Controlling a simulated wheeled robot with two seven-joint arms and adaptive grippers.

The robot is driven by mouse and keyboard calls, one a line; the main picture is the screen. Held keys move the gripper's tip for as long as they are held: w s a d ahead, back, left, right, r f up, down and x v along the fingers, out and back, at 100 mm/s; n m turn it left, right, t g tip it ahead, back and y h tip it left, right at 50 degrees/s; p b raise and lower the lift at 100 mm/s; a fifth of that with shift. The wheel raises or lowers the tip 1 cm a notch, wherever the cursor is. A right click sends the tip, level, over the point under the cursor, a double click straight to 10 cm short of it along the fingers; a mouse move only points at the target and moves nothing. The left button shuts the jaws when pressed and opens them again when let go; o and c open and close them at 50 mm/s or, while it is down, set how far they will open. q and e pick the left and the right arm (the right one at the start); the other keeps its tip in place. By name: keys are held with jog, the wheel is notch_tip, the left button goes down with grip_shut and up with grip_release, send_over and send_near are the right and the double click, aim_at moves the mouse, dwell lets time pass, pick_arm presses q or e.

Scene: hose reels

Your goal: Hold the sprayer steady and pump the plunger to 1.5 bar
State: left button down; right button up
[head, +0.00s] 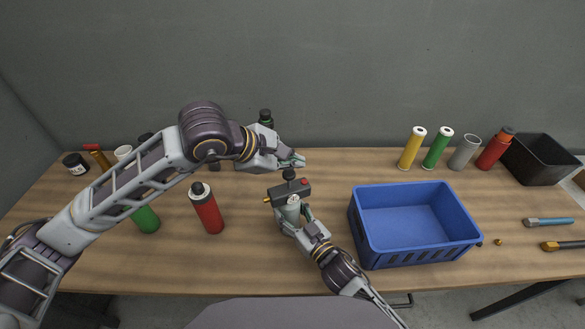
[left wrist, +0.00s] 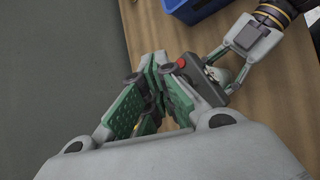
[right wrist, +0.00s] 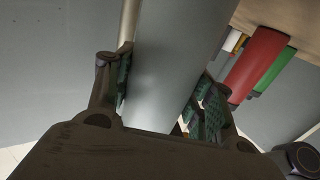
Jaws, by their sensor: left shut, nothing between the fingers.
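The sprayer (head: 291,191) stands upright at the middle of the table, with a dark head, red button, brass nozzle on the left and pale grey body. Its black plunger knob (head: 288,174) sticks up on top. My right gripper (head: 294,213) is around the body; in the right wrist view the grey body (right wrist: 172,60) fills the space between its fingers. My left gripper (head: 297,161) is shut and empty, just above the knob; contact cannot be told. In the left wrist view its green-padded fingers (left wrist: 155,88) are beside the sprayer head (left wrist: 203,82). No pressure reading is legible.
A blue crate (head: 415,256) stands just right of the sprayer. A red bottle (head: 208,212) and a green one (head: 147,219) stand on the left. Several tubes, a red bottle (head: 494,150) and a black bin (head: 541,165) are at the back right.

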jog(key=o, duration=0.5)
jog(key=shift+d, duration=0.1)
jog(key=shift+v, duration=6)
jog(key=shift+f, duration=0.1)
